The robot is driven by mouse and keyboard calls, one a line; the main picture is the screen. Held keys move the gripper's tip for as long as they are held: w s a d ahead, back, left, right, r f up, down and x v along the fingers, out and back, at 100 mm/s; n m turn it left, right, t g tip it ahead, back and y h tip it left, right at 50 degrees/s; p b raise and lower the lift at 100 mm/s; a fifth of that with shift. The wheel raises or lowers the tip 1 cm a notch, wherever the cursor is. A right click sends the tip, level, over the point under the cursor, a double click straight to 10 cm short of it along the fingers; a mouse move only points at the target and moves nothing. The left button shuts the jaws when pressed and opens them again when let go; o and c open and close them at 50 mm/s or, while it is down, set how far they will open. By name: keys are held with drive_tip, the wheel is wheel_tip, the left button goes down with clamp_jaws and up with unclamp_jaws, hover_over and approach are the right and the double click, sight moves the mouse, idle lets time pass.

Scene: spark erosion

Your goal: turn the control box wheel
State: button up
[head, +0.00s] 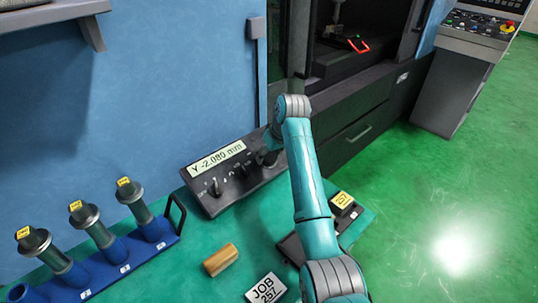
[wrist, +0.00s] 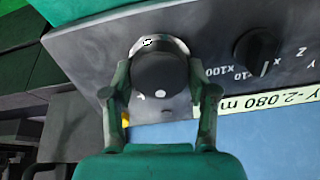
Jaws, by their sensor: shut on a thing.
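The control box (head: 212,205) is a dark grey box on the green bench top, against the blue machine wall. Its display (head: 218,158) reads Y -2.080 mm. The wheel (wrist: 160,72) is a round black knob with a pale rim, at the box's end in the wrist view. My gripper (wrist: 160,92) is shut on the wheel, one finger on each side. In the head view my gripper (head: 268,155) is at the right end of the box and hides the wheel there. A black selector knob (wrist: 257,52) with x10 and x100 marks is beside the wheel.
A blue rack (head: 120,268) with three tagged holders stands at left. A wooden block (head: 220,259) and a JOB 257 card (head: 265,289) lie in front of the box. A 257-tagged item (head: 343,201) is right of my arm. The machine (head: 350,120) stands behind.

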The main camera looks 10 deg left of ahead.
drive_tip(key=m, duration=0.5)
drive_tip(key=shift+d+f+m, duration=0.1)
drive_tip(key=shift+f+m, duration=0.15)
drive_tip(key=shift+m, duration=0.05)
drive_tip(key=m, duration=0.9)
drive_tip(key=shift+d+f+m, duration=0.1)
drive_tip(key=shift+m, duration=0.3)
drive_tip(key=shift+s+m, duration=0.15)
drive_tip(key=shift+m, duration=2.15)
drive_tip(key=o, duration=1.1)
drive_tip(key=shift+f, duration=0.1)
drive_tip(key=shift+o, duration=0.2)
